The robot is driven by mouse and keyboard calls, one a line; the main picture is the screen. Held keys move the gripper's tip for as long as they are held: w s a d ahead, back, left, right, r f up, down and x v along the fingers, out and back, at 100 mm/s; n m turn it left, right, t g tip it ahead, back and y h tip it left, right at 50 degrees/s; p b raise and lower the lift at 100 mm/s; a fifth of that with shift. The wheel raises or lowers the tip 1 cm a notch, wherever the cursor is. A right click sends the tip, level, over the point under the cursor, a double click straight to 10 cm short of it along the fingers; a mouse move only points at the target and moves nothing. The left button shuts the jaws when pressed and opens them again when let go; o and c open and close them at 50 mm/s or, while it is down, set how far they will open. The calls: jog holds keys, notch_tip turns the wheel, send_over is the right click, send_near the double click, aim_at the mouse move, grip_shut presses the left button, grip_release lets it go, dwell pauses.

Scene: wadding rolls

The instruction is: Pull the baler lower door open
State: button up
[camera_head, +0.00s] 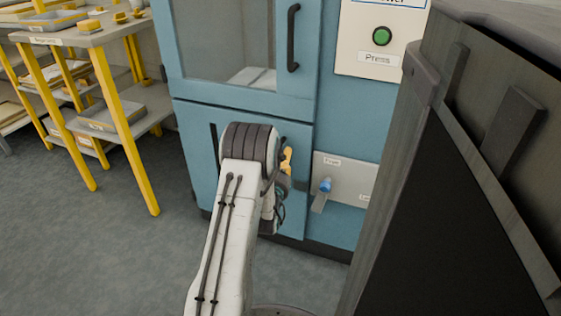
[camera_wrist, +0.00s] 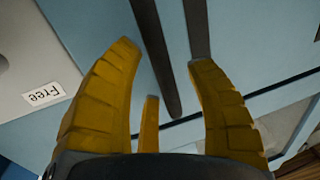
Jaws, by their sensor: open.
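The baler's lower door (camera_head: 196,172) is a blue-teal panel low on the machine and looks shut. My gripper (camera_wrist: 165,58) is in front of it, mostly hidden behind my arm in the head view, where a yellow finger shows. A dark bar (camera_wrist: 156,62), which looks like the door's handle, shows between the fingers; contact cannot be told. A second dark strip (camera_wrist: 197,28) lies near the right fingertip. The handle is hidden in the head view.
A blue-knobbed lever (camera_head: 325,185) sits on a grey plate right of the door. Above are the upper door (camera_head: 190,95) with its black handle (camera_head: 293,38) and a green button (camera_head: 381,36). A yellow-legged table (camera_head: 125,140) stands left. Open floor lies lower left.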

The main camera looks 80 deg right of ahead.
jog(key=shift+c, duration=0.3)
grip_shut()
dwell(0.3)
